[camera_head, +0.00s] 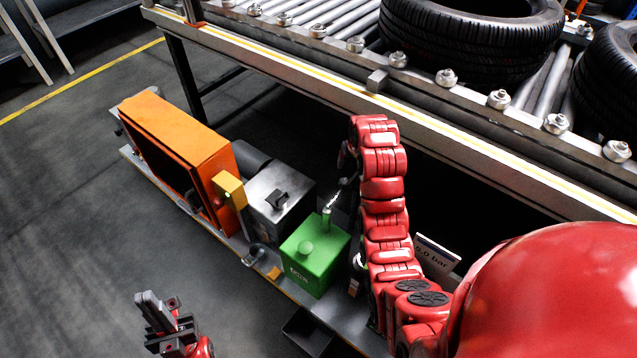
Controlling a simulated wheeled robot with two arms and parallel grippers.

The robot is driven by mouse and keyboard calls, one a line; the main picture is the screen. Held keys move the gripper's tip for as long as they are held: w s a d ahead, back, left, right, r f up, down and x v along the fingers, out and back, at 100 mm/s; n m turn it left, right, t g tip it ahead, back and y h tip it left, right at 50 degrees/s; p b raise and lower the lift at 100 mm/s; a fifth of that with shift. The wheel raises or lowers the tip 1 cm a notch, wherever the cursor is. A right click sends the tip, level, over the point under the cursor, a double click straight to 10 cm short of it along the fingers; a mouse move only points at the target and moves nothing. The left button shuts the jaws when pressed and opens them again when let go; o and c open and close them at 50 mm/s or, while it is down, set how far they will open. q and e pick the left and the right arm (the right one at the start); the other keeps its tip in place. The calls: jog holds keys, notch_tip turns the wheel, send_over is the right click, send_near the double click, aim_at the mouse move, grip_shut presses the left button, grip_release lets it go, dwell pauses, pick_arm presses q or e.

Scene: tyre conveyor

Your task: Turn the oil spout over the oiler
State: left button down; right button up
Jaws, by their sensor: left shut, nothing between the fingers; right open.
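The oiler is a green box (308,268) with a round knob on top, on the narrow base plate beside the conveyor. A green post rises from its back corner. A thin silvery spout (333,200) slants up and right from the post. My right gripper (346,160) is just above and behind the spout, largely hidden by my red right arm; it is open, and I cannot tell whether it touches the spout. My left gripper (153,309) is shut and empty, low at the left over the floor, well apart from the oiler.
A grey metal box (280,190), a yellow upright part (231,190) and an orange cabinet (180,140) stand in a row left of the oiler. The conveyor's frame rail (300,75) runs behind, with tyres (470,40) on its rollers. A "5.0 bar" sign (437,254) is at the right. The left floor is clear.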

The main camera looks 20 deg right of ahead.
aim_at(344, 181)
jog(key=x, duration=0.5)
jog(key=b+x, duration=0.1)
jog(key=x, duration=1.1)
jog(key=shift+s+a+f, duration=0.25)
jog(key=shift+a, duration=0.05)
grip_shut()
dwell(0.9)
